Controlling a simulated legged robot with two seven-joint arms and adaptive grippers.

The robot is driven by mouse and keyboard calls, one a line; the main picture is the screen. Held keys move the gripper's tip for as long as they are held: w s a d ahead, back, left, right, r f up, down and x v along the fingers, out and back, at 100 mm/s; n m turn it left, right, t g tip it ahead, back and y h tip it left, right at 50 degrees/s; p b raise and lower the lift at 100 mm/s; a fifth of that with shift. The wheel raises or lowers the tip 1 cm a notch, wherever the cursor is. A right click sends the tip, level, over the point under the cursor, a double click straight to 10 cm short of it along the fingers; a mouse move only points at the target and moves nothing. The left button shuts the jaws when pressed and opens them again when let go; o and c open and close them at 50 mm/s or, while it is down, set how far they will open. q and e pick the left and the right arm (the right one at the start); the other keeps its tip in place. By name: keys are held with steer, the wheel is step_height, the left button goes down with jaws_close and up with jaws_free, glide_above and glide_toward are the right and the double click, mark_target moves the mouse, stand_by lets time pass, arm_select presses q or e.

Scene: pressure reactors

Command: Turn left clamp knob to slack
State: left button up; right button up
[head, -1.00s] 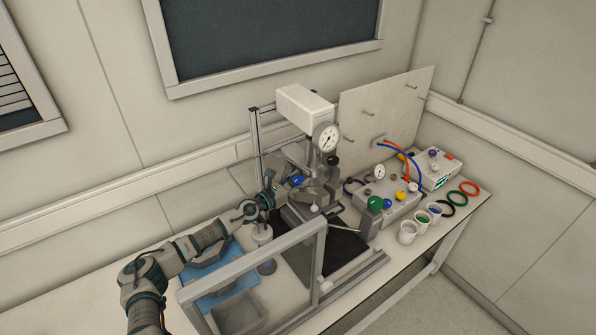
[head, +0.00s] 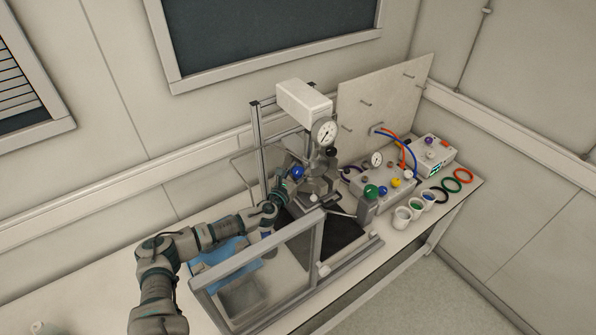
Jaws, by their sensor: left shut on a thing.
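The pressure reactor (head: 316,186) stands on the bench inside a metal frame, with a round gauge (head: 324,131) above it. A blue knob (head: 297,172) shows on its left side. My left gripper (head: 284,187) reaches in from the left, just below and left of the blue knob. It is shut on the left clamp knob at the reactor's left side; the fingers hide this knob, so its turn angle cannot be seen. My right gripper is out of view.
A clear guard panel in a grey frame (head: 262,252) stands in front of the reactor, close to my left arm. A control box (head: 384,187), white cups (head: 402,216) and coloured rings (head: 452,185) lie to the right. The bench's left part is mostly clear.

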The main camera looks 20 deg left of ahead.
arm_select(q)
steer(key=shift+s+d+f, duration=0.1)
steer(key=shift+d+f, duration=0.05)
steer(key=shift+f, duration=0.2)
steer(key=o, duration=1.2)
steer(key=shift+c, duration=0.2)
steer(key=shift+r, duration=0.15)
steer(key=s, duration=1.1)
steer(key=shift+s+a, duration=0.35)
steer(key=shift+a, duration=0.1)
